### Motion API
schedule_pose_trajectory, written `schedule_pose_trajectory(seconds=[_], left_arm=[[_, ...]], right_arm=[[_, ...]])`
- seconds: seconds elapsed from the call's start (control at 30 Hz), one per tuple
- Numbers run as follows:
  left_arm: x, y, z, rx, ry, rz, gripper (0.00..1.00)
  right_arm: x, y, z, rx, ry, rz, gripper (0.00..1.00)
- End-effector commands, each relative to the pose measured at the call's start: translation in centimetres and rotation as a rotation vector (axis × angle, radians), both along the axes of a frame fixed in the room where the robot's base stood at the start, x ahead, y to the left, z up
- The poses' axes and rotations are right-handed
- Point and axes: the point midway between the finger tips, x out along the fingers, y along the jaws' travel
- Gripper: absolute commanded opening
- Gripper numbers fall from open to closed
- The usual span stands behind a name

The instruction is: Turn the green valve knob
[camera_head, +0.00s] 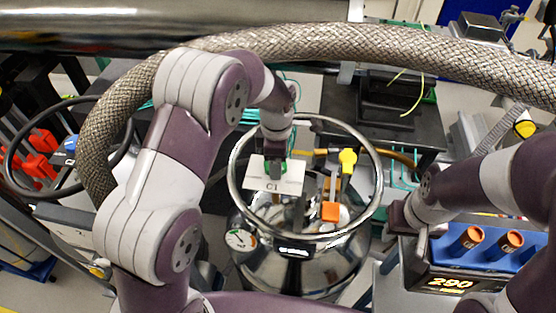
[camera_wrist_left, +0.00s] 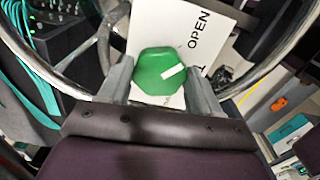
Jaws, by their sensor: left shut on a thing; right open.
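The green valve knob (camera_wrist_left: 158,72) shows in the left wrist view, with a white mark on its face. It sits between the two fingers of my left gripper (camera_wrist_left: 160,88), which is shut on it. Behind it is a white card (camera_wrist_left: 182,28) with the word OPEN. In the head view my left gripper (camera_head: 278,155) reaches down inside the metal ring of the steel vessel, at the card marked C1; the knob is mostly hidden there. My right gripper (camera_head: 408,216) is open, at the right beside the blue rack.
The vessel's ring (camera_head: 236,196) surrounds the knob. A yellow valve handle (camera_head: 348,160), an orange block (camera_head: 330,211) and a gauge (camera_head: 240,240) are close by. A thick braided hose (camera_head: 330,42) arches above. The blue rack (camera_head: 520,238) holds orange-topped tubes, over a display reading 290.

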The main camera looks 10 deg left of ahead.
Motion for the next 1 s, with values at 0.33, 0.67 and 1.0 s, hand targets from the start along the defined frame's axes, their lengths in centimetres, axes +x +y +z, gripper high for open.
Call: schedule_pose_trajectory(seconds=[0.33, 0.67, 1.0], left_arm=[[-0.13, 0.16, -0.19, 0.003, 0.005, 0.126, 0.33], [-0.21, 0.17, -0.24, 0.004, 0.007, 0.147, 0.33], [-0.21, 0.14, -0.24, 0.003, 0.007, 0.147, 0.89]], right_arm=[[0.0, 0.0, -0.28, 0.0, 0.0, 0.0, 0.43], [0.01, 0.0, -0.3, 0.0, 0.0, 0.0, 0.43], [0.0, 0.0, -0.31, 0.0, 0.0, 0.0, 0.43]])
